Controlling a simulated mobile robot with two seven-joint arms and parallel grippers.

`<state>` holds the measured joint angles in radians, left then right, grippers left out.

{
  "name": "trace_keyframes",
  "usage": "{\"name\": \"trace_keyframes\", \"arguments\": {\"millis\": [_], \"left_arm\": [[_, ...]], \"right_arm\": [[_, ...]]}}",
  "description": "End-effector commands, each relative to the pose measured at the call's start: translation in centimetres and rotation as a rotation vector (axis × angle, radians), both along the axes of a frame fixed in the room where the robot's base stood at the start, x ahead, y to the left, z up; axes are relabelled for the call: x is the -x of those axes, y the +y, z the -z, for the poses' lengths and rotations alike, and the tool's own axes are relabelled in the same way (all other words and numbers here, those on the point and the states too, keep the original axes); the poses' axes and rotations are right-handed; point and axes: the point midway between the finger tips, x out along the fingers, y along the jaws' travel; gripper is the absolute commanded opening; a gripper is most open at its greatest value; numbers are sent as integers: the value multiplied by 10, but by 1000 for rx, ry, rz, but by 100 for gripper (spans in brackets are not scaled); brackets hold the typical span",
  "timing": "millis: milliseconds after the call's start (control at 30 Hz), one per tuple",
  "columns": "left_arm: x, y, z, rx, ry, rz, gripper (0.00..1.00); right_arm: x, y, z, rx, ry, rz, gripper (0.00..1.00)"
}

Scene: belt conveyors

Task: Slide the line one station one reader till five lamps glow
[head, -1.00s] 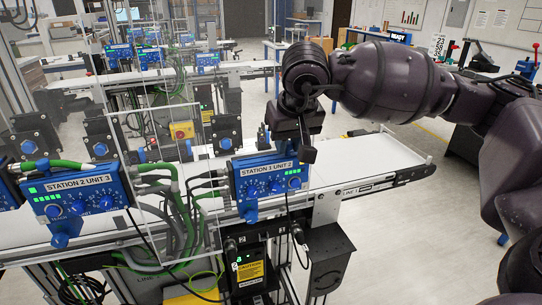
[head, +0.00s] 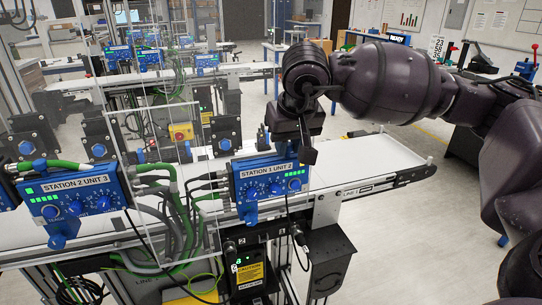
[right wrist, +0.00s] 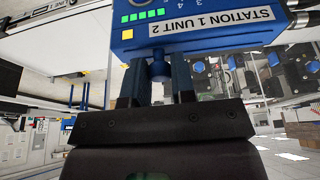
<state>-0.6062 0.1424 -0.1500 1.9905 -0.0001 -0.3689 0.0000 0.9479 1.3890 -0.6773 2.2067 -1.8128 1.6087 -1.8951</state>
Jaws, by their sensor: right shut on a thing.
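The blue Station 1 Unit 2 reader (head: 270,181) stands at the near line in the head view, with several green lamps lit on its front. The right wrist view shows a blue unit (right wrist: 215,38) with the same label close up, with a row of lit green lamps and one yellow lamp. My right gripper (right wrist: 159,75) has its two fingers on either side of a round blue knob (right wrist: 158,70) below that unit, and is shut on it. My left gripper is not in view.
The Station 2 Unit 3 reader (head: 70,195) stands to the left, with green lamps lit. A clear panel (head: 165,180) and green and black cables lie between the readers. The white belt (head: 375,160) is bare at right. A dark box (head: 328,262) hangs below.

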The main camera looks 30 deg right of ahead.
Motion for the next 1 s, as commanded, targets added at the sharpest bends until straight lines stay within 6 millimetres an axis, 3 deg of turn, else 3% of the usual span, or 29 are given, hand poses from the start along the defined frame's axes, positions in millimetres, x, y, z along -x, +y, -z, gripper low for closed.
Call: {"name": "trace_keyframes", "arguments": {"millis": [1000], "left_arm": [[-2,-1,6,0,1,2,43]], "right_arm": [[0,0,2,0,0,0,0]]}}
